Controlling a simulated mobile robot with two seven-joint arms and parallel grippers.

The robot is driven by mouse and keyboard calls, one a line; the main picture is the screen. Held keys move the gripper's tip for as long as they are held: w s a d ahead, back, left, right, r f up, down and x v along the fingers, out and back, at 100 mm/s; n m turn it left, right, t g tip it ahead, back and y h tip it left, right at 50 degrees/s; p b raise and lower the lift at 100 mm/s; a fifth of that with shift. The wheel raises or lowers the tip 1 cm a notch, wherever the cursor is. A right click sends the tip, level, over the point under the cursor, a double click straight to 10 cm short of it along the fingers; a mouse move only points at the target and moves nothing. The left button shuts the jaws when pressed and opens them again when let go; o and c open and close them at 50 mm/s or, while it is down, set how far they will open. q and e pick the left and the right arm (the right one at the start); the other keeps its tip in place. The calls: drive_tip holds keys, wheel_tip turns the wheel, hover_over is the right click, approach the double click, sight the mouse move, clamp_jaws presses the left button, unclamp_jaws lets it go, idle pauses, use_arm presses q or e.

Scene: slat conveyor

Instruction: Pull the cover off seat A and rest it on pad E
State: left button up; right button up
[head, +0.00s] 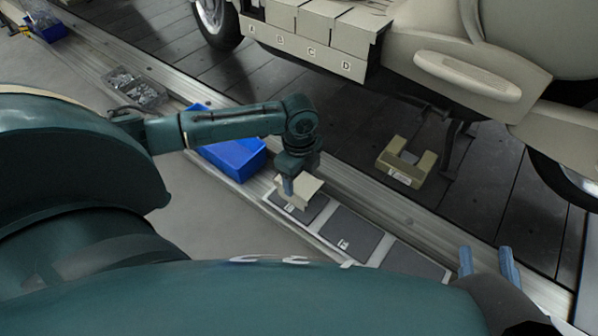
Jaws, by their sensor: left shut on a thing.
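My left gripper (289,186) points down and is shut on a cream, box-like cover (305,186). The cover is at the first dark pad (314,208) of a white-edged row and hides part of it. I cannot tell whether it touches the pad. This pad's small label is hard to read, probably E. Seat label A (251,28) is at the left end of the lettered ledge on the vehicle.
Cream blocks stand above labels B, C and D (345,65). More dark pads (354,235) continue rightward. A blue bin (232,156) is left of the held cover. A khaki bracket (408,165) lies on the slats. A parts tray (134,88) is at left.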

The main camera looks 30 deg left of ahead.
use_arm(q)
drive_tip(key=shift+f, duration=0.15)
idle(0.5)
drive_tip(key=shift+f+p, duration=0.2)
drive_tip(key=shift+p, duration=0.2)
drive_tip(key=shift+f+p, duration=0.25)
drive_tip(key=shift+p, duration=0.7)
idle(1.0)
idle(0.3)
drive_tip(key=o, duration=1.2)
